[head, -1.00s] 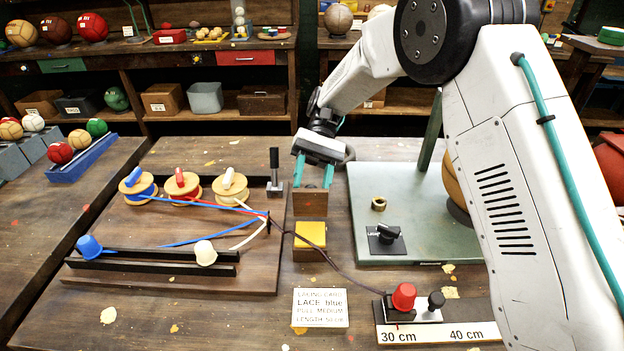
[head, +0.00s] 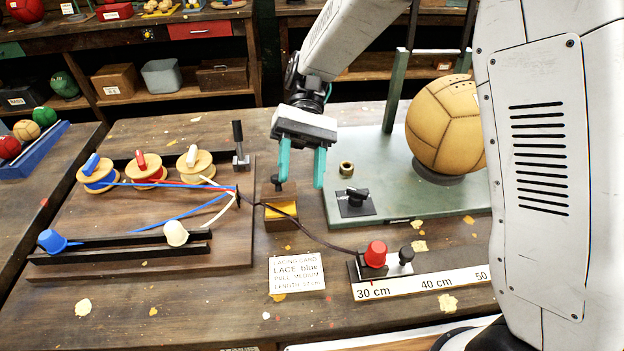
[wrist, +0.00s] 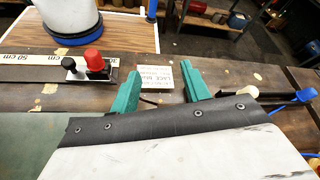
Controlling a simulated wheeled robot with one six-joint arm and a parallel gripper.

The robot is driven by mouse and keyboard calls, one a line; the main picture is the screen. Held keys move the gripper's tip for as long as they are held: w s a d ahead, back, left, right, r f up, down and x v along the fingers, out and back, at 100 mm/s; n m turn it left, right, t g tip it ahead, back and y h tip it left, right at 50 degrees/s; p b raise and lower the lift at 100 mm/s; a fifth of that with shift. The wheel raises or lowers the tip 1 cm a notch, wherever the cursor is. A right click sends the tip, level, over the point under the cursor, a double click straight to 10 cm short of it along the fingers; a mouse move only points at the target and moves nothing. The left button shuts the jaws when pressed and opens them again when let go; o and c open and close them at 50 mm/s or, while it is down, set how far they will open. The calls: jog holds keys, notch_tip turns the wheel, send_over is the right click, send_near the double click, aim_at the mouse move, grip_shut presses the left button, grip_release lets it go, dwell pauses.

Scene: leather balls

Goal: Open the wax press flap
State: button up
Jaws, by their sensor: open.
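The wax press is a small wooden box (head: 280,223) in the middle of the bench, with yellow wax (head: 283,208) showing at its front. Its brown wooden flap (head: 270,193) is raised at a slant and covers the rear of the wax in the picture. A dark knob (head: 277,184) shows at the flap's top. My gripper (head: 301,183) is open and empty, fingers pointing down, just above and to the right of the flap. The left fingertip overlaps the knob in the picture; I cannot tell whether they touch. The wrist view shows the teal fingers (wrist: 160,92) apart, without the press clearly visible.
The spool board (head: 130,235) is to the left. The green plate (head: 400,205) with a brown ball (head: 446,125) and black dial (head: 356,200) is to the right. A lacing card (head: 297,272) and red-capped slider (head: 375,255) lie in front. A purple lace runs past the press.

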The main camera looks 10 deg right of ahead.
jog(key=s, duration=0.2)
jog(key=s+d, duration=0.1)
jog(key=shift+s+d+r, duration=0.2)
jog(key=shift+s, duration=0.2)
